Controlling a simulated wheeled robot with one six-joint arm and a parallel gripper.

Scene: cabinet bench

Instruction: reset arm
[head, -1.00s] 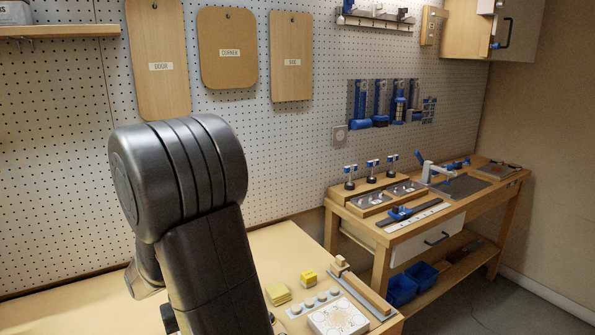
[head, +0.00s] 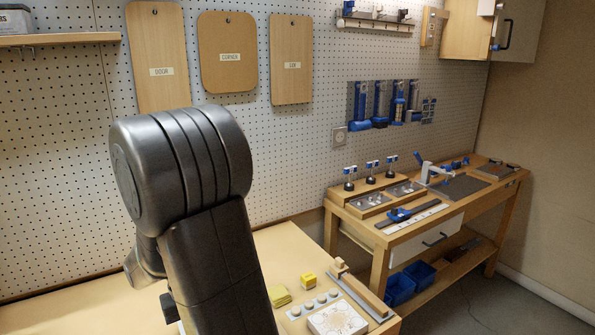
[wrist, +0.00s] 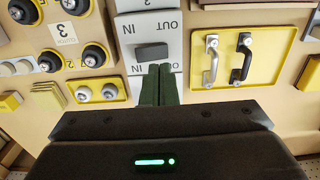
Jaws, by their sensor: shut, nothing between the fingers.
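My gripper (wrist: 159,85) shows in the wrist view with its two dark green fingers together and nothing between them. It points at a bench top, with a grey panel marked IN and OUT (wrist: 171,25) past the fingertips. I cannot tell whether the fingers touch the panel. In the head view my dark arm fills the left middle and hides part of the near bench; the gripper itself does not show there.
In the wrist view a yellow tray (wrist: 265,80) holds a silver and a black handle, and black knobs (wrist: 95,55) stand at left. In the head view a second workbench (head: 385,240) with tools stands at right, before a pegboard (head: 300,130) with hanging boards.

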